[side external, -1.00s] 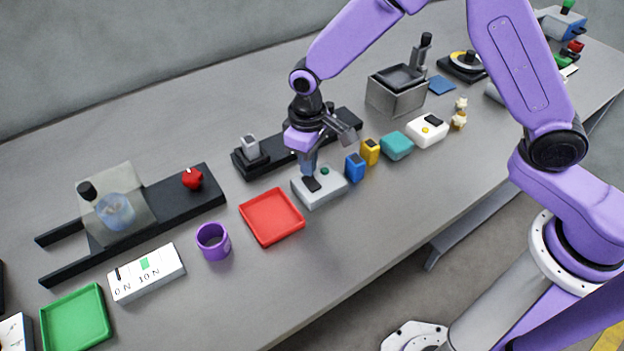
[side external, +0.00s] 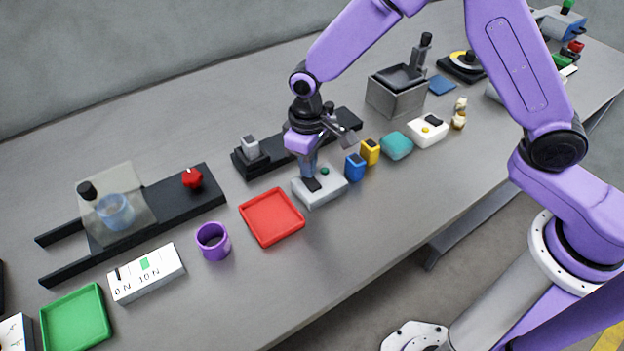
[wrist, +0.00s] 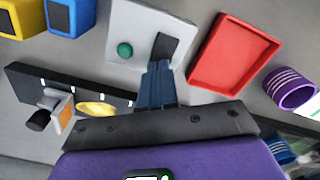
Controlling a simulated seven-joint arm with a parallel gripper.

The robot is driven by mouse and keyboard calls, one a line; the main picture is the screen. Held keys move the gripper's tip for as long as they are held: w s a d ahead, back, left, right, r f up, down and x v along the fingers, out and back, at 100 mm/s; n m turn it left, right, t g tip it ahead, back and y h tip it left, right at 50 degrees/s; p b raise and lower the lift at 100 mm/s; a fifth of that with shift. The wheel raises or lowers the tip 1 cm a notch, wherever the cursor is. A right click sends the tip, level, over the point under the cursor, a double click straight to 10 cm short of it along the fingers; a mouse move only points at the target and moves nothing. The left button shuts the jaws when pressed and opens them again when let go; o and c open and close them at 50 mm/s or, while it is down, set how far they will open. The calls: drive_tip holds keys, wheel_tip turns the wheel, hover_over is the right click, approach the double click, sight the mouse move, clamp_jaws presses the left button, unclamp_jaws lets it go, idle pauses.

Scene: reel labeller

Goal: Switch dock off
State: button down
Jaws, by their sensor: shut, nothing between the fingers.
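The likely dock is a light grey box (side external: 328,190) on the bench, just right of the red tray. It has a dark rocker switch (wrist: 165,48) and a round green button or lamp (wrist: 125,49) on top. The box also shows in the wrist view (wrist: 140,20). My gripper (side external: 310,178) points down at the box, its fingers (wrist: 157,66) together and empty. The fingertips are at the near edge of the dark rocker; I cannot tell if they touch it. The fingers hide part of the rocker.
The red tray (side external: 247,212) lies close on the left, with a purple cup (side external: 213,242) beyond. A blue block (side external: 355,168) and a yellow block (side external: 370,152) stand close on the right. A black rail (side external: 280,155) lies behind. The front bench strip is clear.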

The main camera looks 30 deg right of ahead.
drive_tip(key=shift+f, duration=0.65)
idle(0.4)
drive_tip(key=shift+r, duration=3.5)
drive_tip(key=shift+s, duration=0.1)
drive_tip(key=s+d+r+n, duration=0.3)
drive_tip(key=s+d, duration=0.6)
drive_tip(key=s, duration=0.4)
drive_tip(key=s+d+r+n, duration=0.3)
drive_tip(key=s+d+r, duration=0.2)
drive_tip(key=s+d, duration=0.5)
drive_tip(key=s, duration=0.4)
drive_tip(key=shift+n, duration=0.3)
